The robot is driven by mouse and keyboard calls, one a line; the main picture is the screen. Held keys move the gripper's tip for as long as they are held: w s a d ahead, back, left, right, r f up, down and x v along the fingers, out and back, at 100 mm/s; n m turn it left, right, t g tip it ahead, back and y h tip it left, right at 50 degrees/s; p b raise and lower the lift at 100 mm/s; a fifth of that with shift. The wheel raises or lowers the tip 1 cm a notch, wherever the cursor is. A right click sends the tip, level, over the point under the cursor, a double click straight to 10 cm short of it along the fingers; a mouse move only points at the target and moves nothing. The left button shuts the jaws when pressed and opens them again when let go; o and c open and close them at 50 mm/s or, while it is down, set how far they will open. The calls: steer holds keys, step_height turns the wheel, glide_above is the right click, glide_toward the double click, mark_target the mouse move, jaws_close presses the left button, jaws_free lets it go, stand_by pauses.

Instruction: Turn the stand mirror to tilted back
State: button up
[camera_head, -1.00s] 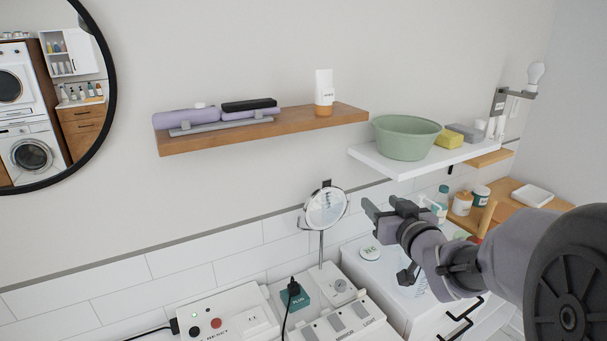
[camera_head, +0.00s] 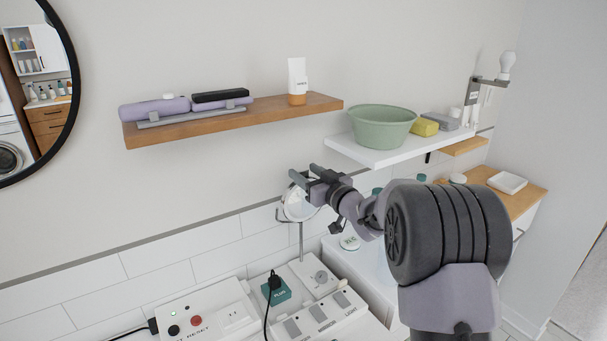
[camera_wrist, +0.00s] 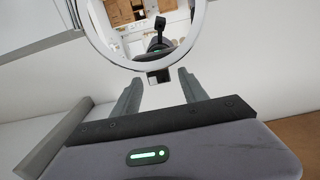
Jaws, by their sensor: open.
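The round stand mirror (camera_head: 297,207) stands on a thin post among the panels below the wall shelf. My gripper (camera_head: 302,174) is at its upper part in the head view and hides some of its face. In the wrist view the mirror's pale ring (camera_wrist: 193,45) fills the top middle, with a reflection in its glass. My gripper (camera_wrist: 158,88) is open there, its two fingers apart below the ring's lower edge, with a small dark block at the rim between them. I cannot tell whether a finger touches the mirror.
A wooden shelf (camera_head: 235,120) with purple cases and a white bottle is above left. A white shelf (camera_head: 370,155) holds a green bowl (camera_head: 381,128). Below are a switch panel (camera_head: 325,312), a teal plug block (camera_head: 277,291) and a reset box (camera_head: 205,312).

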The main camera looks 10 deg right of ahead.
steer(key=shift+w+a, duration=0.3)
steer(key=shift+w, duration=0.35)
jaws_close()
stand_by(1.0)
